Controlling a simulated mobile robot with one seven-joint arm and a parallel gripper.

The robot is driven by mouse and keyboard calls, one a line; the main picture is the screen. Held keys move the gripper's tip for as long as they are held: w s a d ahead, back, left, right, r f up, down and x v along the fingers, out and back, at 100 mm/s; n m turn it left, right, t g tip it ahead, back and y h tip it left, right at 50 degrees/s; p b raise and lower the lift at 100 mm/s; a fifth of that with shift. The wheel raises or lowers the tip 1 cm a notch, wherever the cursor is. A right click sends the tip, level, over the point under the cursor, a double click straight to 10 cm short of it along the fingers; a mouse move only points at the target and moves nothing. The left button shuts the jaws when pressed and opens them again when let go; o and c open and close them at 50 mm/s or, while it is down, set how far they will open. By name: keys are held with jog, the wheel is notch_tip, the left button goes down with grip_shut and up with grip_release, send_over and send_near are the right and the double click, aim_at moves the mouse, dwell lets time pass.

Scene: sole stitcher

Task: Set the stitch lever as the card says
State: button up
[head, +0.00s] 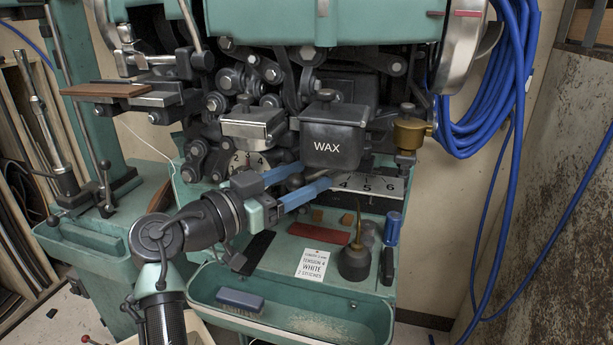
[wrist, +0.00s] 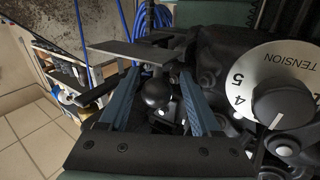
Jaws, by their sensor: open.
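My gripper (head: 314,175) is open, its two blue fingers reaching under the wax box toward the stitch scale plate (head: 372,186). The numbers 4, 5 and 6 show on the plate; its left part is hidden. In the wrist view a dark ball knob (wrist: 157,92), apparently the stitch lever's end, sits between the open fingers (wrist: 158,80). I cannot tell if either finger touches it. The lever's setting is hidden in the head view. The white card (head: 313,264) lies on the green shelf and reads tension 4, white and stitches; the stitch number is too small to be sure.
The tension dial (wrist: 275,90) is close on the right in the wrist view. The wax box (head: 333,134) hangs above the fingers. Blue cables (head: 490,110) hang at right.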

jog(key=v, duration=1.2)
